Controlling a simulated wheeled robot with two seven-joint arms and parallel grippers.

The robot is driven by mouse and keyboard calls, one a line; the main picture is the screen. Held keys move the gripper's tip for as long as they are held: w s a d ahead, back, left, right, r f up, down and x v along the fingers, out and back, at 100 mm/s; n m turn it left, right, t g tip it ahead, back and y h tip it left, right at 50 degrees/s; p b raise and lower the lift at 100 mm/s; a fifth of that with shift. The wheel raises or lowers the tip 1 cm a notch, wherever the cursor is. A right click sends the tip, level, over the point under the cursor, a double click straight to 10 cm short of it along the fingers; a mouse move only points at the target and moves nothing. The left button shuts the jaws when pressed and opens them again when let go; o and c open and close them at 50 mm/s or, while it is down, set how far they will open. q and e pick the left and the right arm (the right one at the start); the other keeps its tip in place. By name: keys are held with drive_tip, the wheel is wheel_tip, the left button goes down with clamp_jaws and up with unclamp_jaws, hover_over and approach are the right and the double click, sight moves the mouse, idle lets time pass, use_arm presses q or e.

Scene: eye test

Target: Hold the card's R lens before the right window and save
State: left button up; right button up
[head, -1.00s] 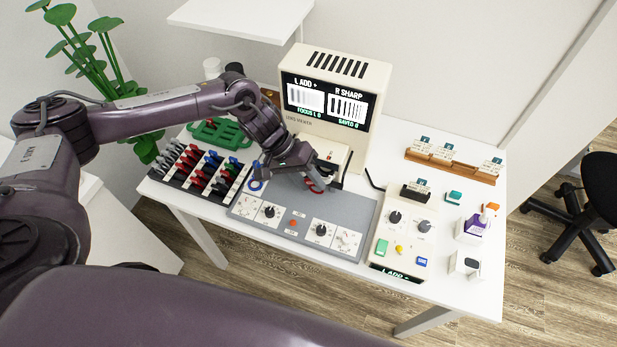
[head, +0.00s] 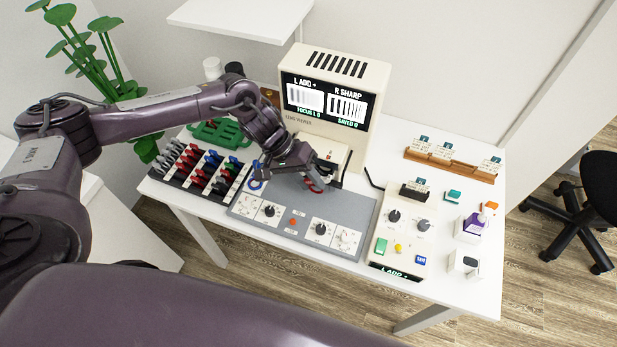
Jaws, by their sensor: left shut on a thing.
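My left gripper (head: 313,178) is shut on a red-rimmed lens (head: 314,187) at the right front of the lens viewer (head: 334,90). Fingers and arm hide part of the lens and the windows, so I cannot tell how squarely it faces the right one. A blue-rimmed lens (head: 256,183) is at the viewer's left side. The screen (head: 328,103) reads "L ADD +", "R SHARP", "FOCUS L 0" and "SAVED 0". A small card (head: 419,185) stands in a slot on the white control box (head: 402,235); its print is too small to read. My right gripper is out of view.
The lens rack (head: 200,172) with red, blue, green and black handles stands left of the grey dial panel (head: 302,222). The box bears green (head: 381,245), yellow (head: 398,247) and blue (head: 420,259) buttons. A wooden card rail (head: 450,166) lies behind, stamps (head: 473,226) at right.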

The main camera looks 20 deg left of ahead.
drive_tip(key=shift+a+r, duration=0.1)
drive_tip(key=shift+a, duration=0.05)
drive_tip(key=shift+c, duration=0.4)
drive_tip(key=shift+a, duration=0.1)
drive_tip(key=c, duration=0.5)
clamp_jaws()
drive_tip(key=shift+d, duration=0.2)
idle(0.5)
